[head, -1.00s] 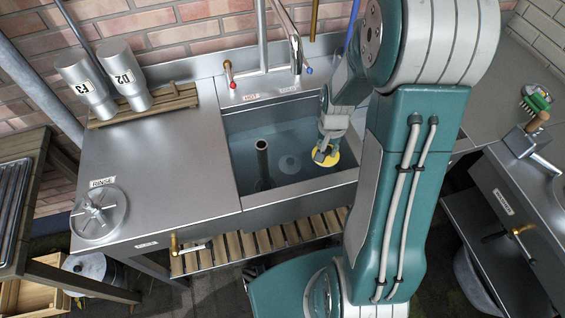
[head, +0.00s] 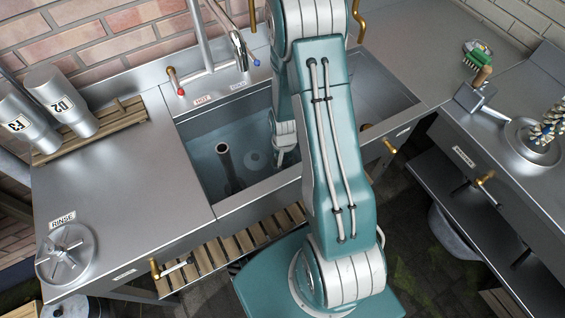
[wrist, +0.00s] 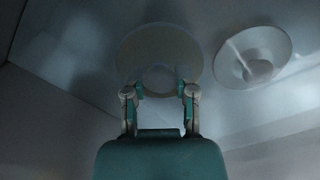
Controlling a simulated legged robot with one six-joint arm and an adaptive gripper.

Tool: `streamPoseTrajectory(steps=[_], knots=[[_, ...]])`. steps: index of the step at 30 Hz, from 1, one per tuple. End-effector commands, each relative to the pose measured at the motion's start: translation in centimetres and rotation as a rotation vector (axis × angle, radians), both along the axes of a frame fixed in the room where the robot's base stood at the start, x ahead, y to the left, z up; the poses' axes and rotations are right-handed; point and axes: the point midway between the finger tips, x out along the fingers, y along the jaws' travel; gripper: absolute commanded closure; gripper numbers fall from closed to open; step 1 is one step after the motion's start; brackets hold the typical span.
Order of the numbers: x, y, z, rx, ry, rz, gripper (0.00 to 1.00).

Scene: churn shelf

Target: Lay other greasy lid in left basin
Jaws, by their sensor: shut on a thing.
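My gripper (wrist: 160,90) is shut on a pale round lid (wrist: 135,50), whose face shows a lighter disc in its middle. The lid is dim in the shade of the left basin (head: 197,150). A second pale round lid (wrist: 262,40) with a knob lies on the basin floor to the right in the wrist view, apart from the held one. In the head view my arm hides most of my gripper and the held lid. I cannot tell whether the held lid touches the floor.
A dark upright pipe (head: 225,165) stands in the basin, left of the lying lid. The tap (head: 240,50) rises behind the basin. A right basin (head: 375,90) lies beyond my arm. The rinse fitting (head: 66,253) is at the counter's left; bare counter lies between.

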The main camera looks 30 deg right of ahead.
Motion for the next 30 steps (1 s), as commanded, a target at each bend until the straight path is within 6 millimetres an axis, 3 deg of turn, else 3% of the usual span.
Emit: streamPoseTrajectory(steps=[6,17,18,20,30], knots=[[0.0,0.0,-2.7,0.000,0.002,0.000,1.00],[0.0,0.0,-3.1,0.001,0.001,0.000,1.00],[0.0,0.0,-3.1,0.000,0.000,0.000,0.51],[0.0,0.0,-3.1,0.000,0.000,0.000,0.30],[0.0,0.0,-3.0,0.000,0.000,0.000,0.30]])
